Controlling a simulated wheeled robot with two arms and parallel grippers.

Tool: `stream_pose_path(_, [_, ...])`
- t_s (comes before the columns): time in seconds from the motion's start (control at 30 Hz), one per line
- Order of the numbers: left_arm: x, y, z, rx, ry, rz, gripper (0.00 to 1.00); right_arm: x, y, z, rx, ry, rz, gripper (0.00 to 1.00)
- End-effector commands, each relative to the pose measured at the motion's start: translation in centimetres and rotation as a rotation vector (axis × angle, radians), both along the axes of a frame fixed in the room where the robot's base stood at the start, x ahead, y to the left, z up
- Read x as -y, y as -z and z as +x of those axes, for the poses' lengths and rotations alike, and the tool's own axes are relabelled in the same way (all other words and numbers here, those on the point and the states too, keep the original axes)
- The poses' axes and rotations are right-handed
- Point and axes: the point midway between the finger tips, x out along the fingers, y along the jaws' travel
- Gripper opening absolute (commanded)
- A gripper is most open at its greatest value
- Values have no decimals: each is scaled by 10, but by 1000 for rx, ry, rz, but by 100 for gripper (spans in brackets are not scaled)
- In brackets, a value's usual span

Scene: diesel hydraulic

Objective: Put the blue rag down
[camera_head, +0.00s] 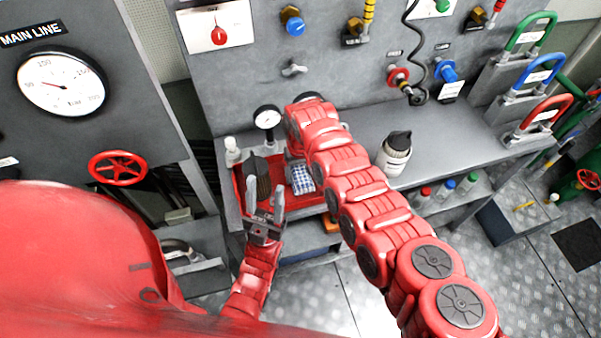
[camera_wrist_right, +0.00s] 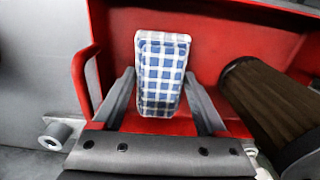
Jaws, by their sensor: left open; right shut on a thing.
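The blue rag (camera_wrist_right: 161,72), blue-and-white checked and folded into a block, stands between the two fingers of my right gripper (camera_wrist_right: 159,78), which is shut on it. In the head view the rag (camera_head: 301,179) shows beside my right arm, which hides most of that gripper. The rag is over or inside the red tray (camera_wrist_right: 220,30); I cannot tell whether it touches the tray floor. My left gripper (camera_head: 266,190) is open and empty at the tray's front left, fingers pointing up and away.
A dark ribbed cylinder (camera_wrist_right: 265,100) lies in the tray beside the rag. A small gauge (camera_head: 267,117) and a white bottle (camera_head: 232,150) stand near the tray. A black-capped bottle (camera_head: 396,153) stands on the grey bench (camera_head: 440,135), which has free room around it.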

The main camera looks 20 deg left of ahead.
Motion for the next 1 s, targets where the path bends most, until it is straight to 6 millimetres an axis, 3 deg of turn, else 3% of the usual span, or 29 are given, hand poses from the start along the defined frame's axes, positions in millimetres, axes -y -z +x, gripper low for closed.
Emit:
stream_pose_path(0.47, [0, 4, 0, 0, 0, 0, 50, 1, 12, 0, 0, 2, 0, 21])
stream_pose_path(0.5, [0, 2, 0, 0, 0, 0, 50, 1, 10, 0, 0, 2, 0, 82])
stream_pose_path(0.6, [0, 2, 0, 0, 0, 0, 50, 1, 10, 0, 0, 2, 0, 100])
stream_pose_path(1.0, [0, 0, 0, 0, 0, 0, 50, 1, 3, 0, -1, 1, 1, 100])
